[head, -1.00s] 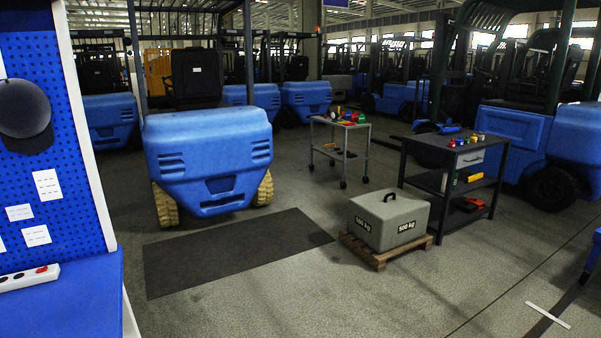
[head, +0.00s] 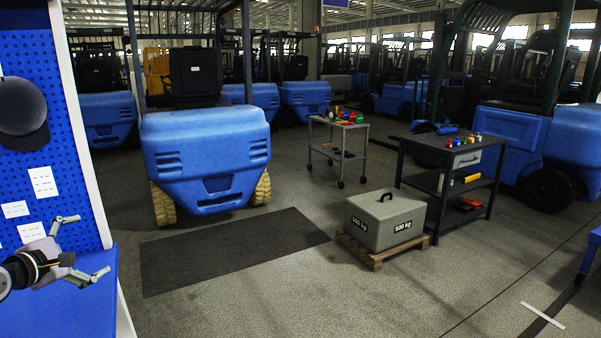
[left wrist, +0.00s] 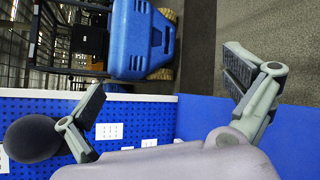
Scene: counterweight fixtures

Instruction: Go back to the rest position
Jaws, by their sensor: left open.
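My left gripper (head: 84,248) is in the lower left of the head view, in front of the blue pegboard and above the blue bench. Its two fingers are spread apart with nothing between them. The left wrist view also shows the open fingers (left wrist: 170,105), with the floor and a blue forklift beyond them. My right gripper is not in view.
A blue pegboard (head: 75,118) with a dark cap (head: 22,112) stands over the blue bench (head: 70,310) at left. A forklift (head: 205,155), a 500 kg weight (head: 385,218) on a pallet, and two carts stand beyond.

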